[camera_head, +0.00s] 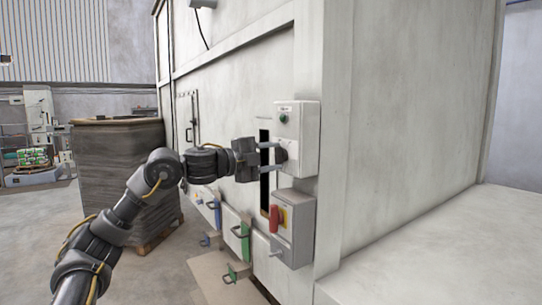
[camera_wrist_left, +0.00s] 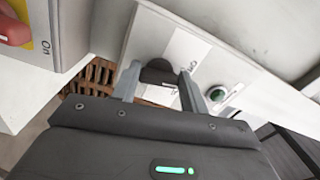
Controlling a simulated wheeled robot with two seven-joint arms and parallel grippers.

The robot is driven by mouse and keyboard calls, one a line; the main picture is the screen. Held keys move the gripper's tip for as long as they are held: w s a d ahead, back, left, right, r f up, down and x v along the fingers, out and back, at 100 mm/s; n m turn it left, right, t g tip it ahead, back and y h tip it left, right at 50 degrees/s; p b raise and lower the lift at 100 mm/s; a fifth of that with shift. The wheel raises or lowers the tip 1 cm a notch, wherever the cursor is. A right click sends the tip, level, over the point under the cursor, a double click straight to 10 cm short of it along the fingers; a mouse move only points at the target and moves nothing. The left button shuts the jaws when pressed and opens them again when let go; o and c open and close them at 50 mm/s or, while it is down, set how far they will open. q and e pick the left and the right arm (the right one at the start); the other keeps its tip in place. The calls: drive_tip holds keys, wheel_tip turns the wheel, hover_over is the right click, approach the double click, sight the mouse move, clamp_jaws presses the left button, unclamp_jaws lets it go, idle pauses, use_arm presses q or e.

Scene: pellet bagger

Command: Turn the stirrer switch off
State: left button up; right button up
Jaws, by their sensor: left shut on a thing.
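An upper grey switch box (camera_head: 300,128) on the machine's corner post carries a black rotary knob (camera_head: 282,155) and a green button (camera_head: 283,118). My left gripper (camera_head: 276,157) reaches in from the left and is shut on this knob. In the left wrist view the black knob (camera_wrist_left: 157,71) sits between the two fingers, with a white label partly hidden around it. The green button shows there to the right of the fingers. A lower grey box (camera_head: 295,238) carries a red handle (camera_head: 275,218) on a yellow plate. I cannot read which box is the stirrer's. My right gripper is not in view.
The lower box sits just below my gripper. A dark slot (camera_head: 264,175) opens in the machine wall left of the boxes. A wrapped pallet stack (camera_head: 120,165) stands behind my left arm. Green and blue handled pieces (camera_head: 238,271) stick out low on the machine.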

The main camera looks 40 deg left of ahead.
use_arm(q)
drive_tip(key=shift+f+n+p, duration=0.1)
drive_tip(key=shift+n+p, duration=0.2)
drive_tip(key=shift+n, duration=1.6)
drive_tip(key=o, duration=1)
drive_tip(key=b+v, duration=0.6)
drive_tip(key=v, duration=0.4)
drive_tip(key=shift+s, duration=0.35)
drive_tip(key=shift+a, duration=0.1)
